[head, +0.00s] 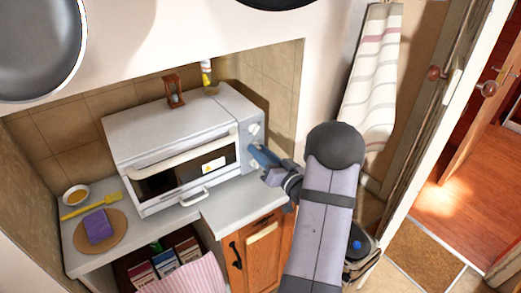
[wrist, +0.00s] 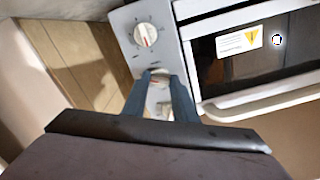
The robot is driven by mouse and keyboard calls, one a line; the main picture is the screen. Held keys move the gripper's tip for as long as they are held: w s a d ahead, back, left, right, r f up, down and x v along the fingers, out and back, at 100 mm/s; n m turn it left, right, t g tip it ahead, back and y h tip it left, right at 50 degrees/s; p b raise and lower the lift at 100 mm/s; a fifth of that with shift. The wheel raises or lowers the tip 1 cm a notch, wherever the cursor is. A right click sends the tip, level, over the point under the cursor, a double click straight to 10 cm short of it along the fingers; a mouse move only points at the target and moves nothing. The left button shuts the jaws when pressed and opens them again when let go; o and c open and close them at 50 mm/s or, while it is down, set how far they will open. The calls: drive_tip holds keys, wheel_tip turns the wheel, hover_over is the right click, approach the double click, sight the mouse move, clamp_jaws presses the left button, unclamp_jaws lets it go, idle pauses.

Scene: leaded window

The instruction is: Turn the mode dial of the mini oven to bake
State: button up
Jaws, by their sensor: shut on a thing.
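The mini oven (head: 165,122) is white and stands on the counter, with its control panel at the right end of its front. My gripper (head: 258,156) is at this panel in the head view. In the wrist view, my gripper (wrist: 160,82) has its blue-grey fingers on either side of a pale dial (wrist: 158,77) and is shut on it. The fingers hide part of this dial; its pointer setting and labels are too small to read. Another white dial (wrist: 146,35) with a reddish mark and tick marks around it is clear of the fingers.
The oven door handle (wrist: 270,100) is close to the right of the fingers in the wrist view. A purple sponge (head: 97,226) lies on a round board at the left.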

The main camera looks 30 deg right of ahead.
drive_tip(key=shift+m, duration=0.4)
drive_tip(key=o, duration=1)
drive_tip(key=shift+o, duration=0.2)
drive_tip(key=s+b, duration=0.2)
drive_tip(key=s, duration=0.5)
drive_tip(key=shift+s, duration=0.15)
